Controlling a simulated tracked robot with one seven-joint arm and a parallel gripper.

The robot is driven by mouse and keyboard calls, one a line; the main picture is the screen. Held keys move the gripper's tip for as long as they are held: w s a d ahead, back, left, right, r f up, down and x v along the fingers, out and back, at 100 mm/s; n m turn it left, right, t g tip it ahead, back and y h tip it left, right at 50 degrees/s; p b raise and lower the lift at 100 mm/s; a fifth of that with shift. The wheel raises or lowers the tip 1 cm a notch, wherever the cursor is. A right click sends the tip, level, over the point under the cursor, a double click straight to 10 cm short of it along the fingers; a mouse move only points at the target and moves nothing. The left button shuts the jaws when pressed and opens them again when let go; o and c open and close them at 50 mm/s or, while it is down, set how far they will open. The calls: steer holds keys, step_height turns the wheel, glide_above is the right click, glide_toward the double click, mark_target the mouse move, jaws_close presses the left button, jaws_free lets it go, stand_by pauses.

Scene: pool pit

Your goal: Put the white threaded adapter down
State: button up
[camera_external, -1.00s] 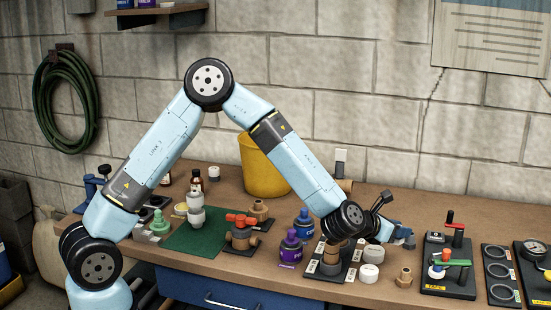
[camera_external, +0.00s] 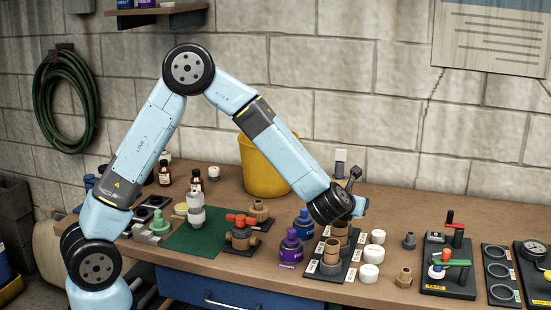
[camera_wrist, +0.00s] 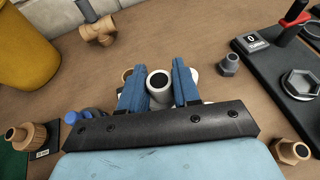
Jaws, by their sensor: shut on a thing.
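The white threaded adapter (camera_wrist: 158,86) shows in the wrist view as a pale cylinder with a dark round opening, between the two blue fingers of my gripper (camera_wrist: 160,82). My gripper is shut on it. White round pieces partly show behind the fingers, so the adapter's lower end and its gap to the bench cannot be told. In the external view my wrist hides the fingers and the adapter, above the back of the black rack (camera_external: 333,274) with tan pipe pieces.
White caps (camera_external: 368,273) line the rack's right side. A grey fitting (camera_external: 409,240) and a tan hex fitting (camera_external: 404,279) stand farther right, before the valve board (camera_external: 446,287). Purple and blue jars (camera_external: 291,247) stand left.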

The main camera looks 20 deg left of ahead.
steer(key=w+a+n+y, duration=0.2)
steer(key=a, duration=0.1)
steer(key=w+a+n+y, duration=0.2)
steer(key=w+y, duration=0.1)
steer(key=w+a+r+n+y, duration=0.1)
steer(key=w+a+n+y, duration=0.2)
steer(key=shift+w+a+r, duration=0.1)
steer(key=shift+w+a, duration=0.1)
steer(key=shift+a, duration=0.15)
steer(key=shift+g, duration=0.3)
steer(key=w+d+f, duration=0.2)
steer(key=w+f, duration=0.1)
steer(key=w+d+f, duration=0.2)
steer(key=w+f, duration=0.1)
steer(key=w, duration=0.1)
steer(key=w+d+f, duration=0.3)
steer(key=w, duration=0.1)
steer(key=shift+d+f, duration=0.1)
steer(key=shift+w+d+f, duration=0.15)
steer(key=shift+w+f, duration=0.1)
steer(key=shift+f, duration=1.65)
steer(key=o, duration=1)
steer(key=shift+f, duration=0.1)
steer(key=shift+o, duration=0.2)
